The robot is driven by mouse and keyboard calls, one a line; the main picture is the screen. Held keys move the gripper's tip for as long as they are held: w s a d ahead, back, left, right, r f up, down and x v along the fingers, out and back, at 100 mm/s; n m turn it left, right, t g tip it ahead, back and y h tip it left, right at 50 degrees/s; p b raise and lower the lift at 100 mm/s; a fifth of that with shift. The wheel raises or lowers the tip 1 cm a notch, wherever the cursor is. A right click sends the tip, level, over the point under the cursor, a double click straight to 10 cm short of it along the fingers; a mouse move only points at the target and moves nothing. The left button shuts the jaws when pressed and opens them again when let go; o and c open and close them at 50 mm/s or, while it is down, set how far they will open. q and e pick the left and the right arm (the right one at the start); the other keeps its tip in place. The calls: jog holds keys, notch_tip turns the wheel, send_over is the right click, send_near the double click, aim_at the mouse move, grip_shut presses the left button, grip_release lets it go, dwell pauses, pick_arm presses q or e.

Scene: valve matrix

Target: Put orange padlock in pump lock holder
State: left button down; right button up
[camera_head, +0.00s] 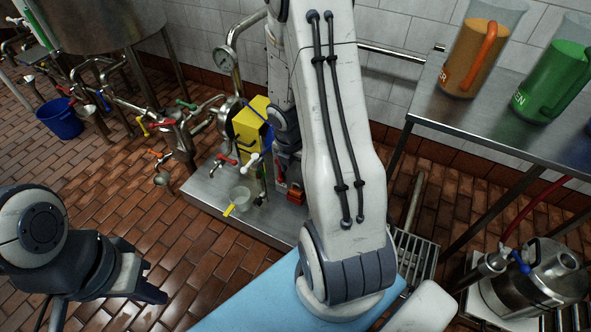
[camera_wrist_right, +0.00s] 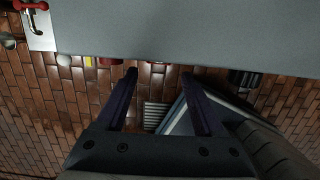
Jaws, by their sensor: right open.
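My right gripper (camera_wrist_right: 158,75) is open in the wrist view, with nothing between its two dark fingers. In the head view its tips are mostly hidden behind my own right arm. A small orange-red item (camera_head: 295,194) sits on the metal platform beside that arm; I cannot tell whether it is the orange padlock. The pump lock holder cannot be made out for certain. A yellow box (camera_head: 250,122) stands on the pump unit, left of my right arm. My left gripper (camera_head: 152,279) is at the lower left, open and empty above the brick floor.
A metal table (camera_head: 440,105) at the right carries an orange jug (camera_head: 468,58) and a green jug (camera_head: 549,80). A steel vessel (camera_head: 535,275) stands at the lower right. Pipes with coloured valves and a blue bucket (camera_head: 60,118) are at the left. A grey surface (camera_wrist_right: 190,30) spans the wrist view's top.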

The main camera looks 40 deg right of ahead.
jog(key=a+r+m+p, duration=0.2)
jog(key=a+r+m, duration=0.5)
jog(key=a+r, duration=0.8)
jog(key=s+a+r+m+y, duration=0.1)
jog(key=s+a+r+m, duration=0.2)
jog(key=s+a, duration=0.4)
jog(key=s+a+r+m+y, duration=0.1)
jog(key=s+a+r+m, duration=0.2)
jog(key=s+a+m, duration=0.2)
jog(key=s+a, duration=0.3)
jog(key=s, duration=0.1)
jog(key=shift+g+y, duration=0.3)
